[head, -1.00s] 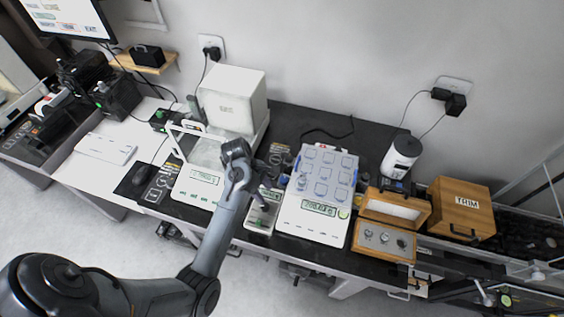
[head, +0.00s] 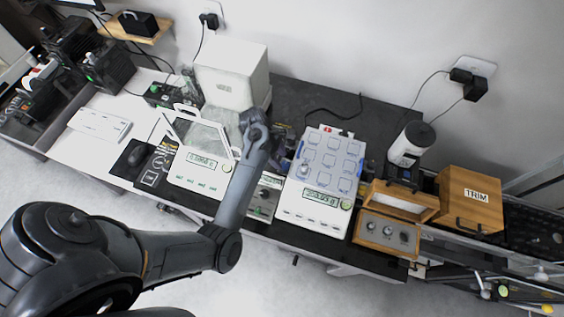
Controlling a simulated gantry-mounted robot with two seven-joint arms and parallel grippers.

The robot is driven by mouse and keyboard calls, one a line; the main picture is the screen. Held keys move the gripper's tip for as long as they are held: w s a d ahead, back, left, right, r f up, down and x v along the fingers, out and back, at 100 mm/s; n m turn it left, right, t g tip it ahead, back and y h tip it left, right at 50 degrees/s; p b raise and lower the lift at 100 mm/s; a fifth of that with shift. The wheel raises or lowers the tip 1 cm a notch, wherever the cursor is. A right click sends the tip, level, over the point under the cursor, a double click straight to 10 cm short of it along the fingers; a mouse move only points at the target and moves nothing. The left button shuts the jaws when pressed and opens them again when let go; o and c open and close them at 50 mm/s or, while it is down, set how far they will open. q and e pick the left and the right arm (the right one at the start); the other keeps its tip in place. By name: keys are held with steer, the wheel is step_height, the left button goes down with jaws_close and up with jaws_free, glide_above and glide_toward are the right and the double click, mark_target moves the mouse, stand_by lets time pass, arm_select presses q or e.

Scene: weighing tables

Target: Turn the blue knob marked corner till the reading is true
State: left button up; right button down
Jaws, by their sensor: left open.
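The right-hand balance (head: 312,220) has a pale pan plate (head: 329,158) marked with squares, with blue pieces at its edges. A small shiny weight (head: 304,170) stands near the plate's left side. Its lit display (head: 320,198) seems to read about 200, but the last digits are too small to trust. I cannot make out a blue knob marked corner. My left gripper (head: 283,150) is open, left of this plate and partly hidden by my wrist; its fingertips are unclear. My right gripper is not in view.
A small box with a green display (head: 265,197) sits between the balances, partly behind my forearm. The left balance (head: 196,173) has a glass shield. A wooden weight case (head: 387,233), a white cylinder (head: 406,147) and the TRIM box (head: 468,197) stand right.

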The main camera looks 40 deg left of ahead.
mark_target(284, 164)
arm_select(q)
steer(key=x, duration=0.3)
steer(key=shift+d+f+b, duration=0.15)
steer(key=shift+f+b, duration=0.1)
steer(key=shift+b, duration=0.05)
steer(key=c, duration=0.7)
steer(key=shift+r+p, duration=0.2)
steer(key=shift+p, duration=0.25)
steer(key=shift+c, duration=0.3)
steer(key=shift+w+r+m+g+p, duration=0.1)
steer(key=shift+m+g+p, duration=0.3)
steer(key=shift+m+p, duration=0.65)
steer(key=shift+m+h, duration=0.25)
steer(key=shift+h, duration=0.05)
steer(key=shift+f, duration=0.25)
